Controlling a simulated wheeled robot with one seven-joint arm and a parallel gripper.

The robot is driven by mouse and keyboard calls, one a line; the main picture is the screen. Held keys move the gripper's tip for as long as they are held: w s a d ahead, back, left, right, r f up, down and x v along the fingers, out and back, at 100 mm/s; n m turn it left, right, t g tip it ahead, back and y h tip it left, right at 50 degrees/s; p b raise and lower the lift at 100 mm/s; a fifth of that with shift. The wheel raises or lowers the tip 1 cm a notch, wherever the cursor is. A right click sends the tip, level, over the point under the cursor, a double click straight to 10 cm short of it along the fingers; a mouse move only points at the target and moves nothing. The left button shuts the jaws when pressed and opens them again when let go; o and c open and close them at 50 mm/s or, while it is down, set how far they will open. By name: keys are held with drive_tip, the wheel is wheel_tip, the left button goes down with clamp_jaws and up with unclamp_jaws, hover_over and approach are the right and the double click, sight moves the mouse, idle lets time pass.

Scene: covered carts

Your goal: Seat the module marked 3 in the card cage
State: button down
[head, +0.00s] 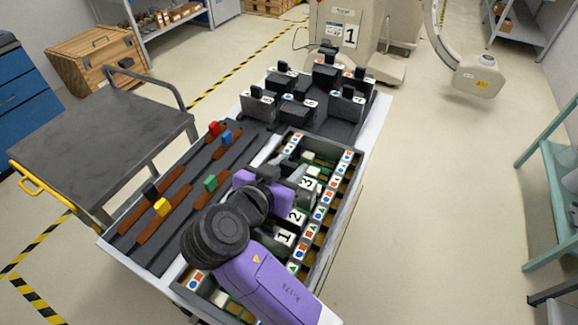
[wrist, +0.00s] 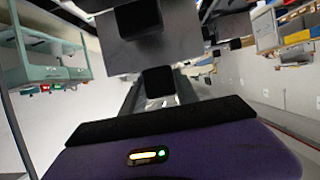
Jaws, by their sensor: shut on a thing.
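The module marked 3 (head: 307,183) is at the card cage (head: 345,185), with its white numbered face showing just right of my gripper. My gripper (head: 288,178) is over the middle of the cage and shut on this module. My purple wrist and fingers hide its left side and lower part, so I cannot tell how deep it sits. In the wrist view, a grey block (wrist: 180,52) shows between the dark fingertips (wrist: 150,50). White faces marked 2 (head: 297,216) and 1 (head: 284,238) are nearer in the cage.
Several dark modules with handles (head: 295,108) stand on a tray behind the cage. Left of it is a dark panel (head: 165,225) with brown strips and red, blue, green, yellow and black pieces. A grey cart (head: 100,140) stands further left. Floor right of the cage is clear.

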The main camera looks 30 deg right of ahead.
drive_tip(key=shift+f+b, duration=2.2)
drive_tip(key=shift+f, duration=0.55)
drive_tip(key=c, duration=0.8)
unclamp_jaws()
drive_tip(key=shift+c, duration=0.2)
drive_tip(key=v, duration=0.8)
drive_tip(key=shift+b, duration=0.3)
